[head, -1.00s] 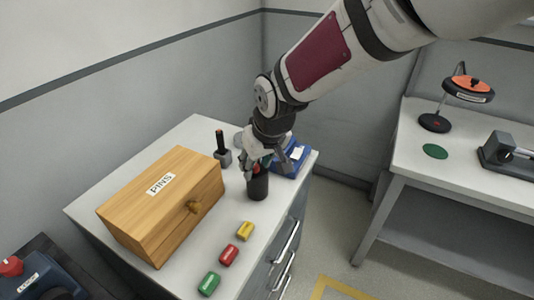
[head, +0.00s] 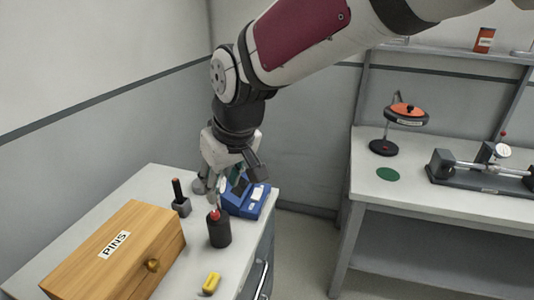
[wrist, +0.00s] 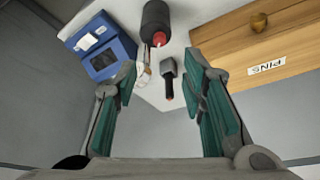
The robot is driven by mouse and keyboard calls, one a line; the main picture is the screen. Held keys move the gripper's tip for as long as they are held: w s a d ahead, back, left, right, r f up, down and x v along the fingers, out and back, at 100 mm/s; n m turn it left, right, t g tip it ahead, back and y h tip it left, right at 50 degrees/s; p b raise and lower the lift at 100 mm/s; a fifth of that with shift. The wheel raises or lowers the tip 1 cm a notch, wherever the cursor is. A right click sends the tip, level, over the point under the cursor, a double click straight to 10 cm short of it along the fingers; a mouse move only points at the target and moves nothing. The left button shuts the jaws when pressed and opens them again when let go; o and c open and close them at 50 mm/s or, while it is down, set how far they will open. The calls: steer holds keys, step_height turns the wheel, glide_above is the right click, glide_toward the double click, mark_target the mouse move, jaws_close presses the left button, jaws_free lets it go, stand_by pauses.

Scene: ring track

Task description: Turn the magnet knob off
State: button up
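I cannot tell for certain which part is the magnet knob. A black cylinder (head: 219,234) with a red top stands upright on the left bench; it also shows in the wrist view (wrist: 156,18). A small grey block with a dark, orange-tipped post (head: 181,204) stands beside it, also in the wrist view (wrist: 168,80). My gripper (head: 234,180) is above the bench, behind the cylinder and in front of part of a blue device (head: 252,203). In the wrist view my gripper (wrist: 166,82) has its fingers wide apart, with nothing held.
A wooden PINS box (head: 125,250) and a yellow piece (head: 211,283) are on the left bench (head: 152,178). The right bench (head: 425,195) holds an orange-topped lamp (head: 405,113), a green disc (head: 388,174) and a dark fixture with a dial (head: 470,170). Floor shows between the benches.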

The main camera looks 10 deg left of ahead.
steer(key=m+t+h+p, duration=0.2)
steer(key=m+h+p, duration=0.2)
steer(key=m+p, duration=0.9)
glide_toward(214, 213)
steer(key=shift+n, duration=0.5)
steer(key=p+x, duration=0.1)
steer(key=x, duration=0.7)
steer(key=shift+f, duration=0.1)
jaws_close()
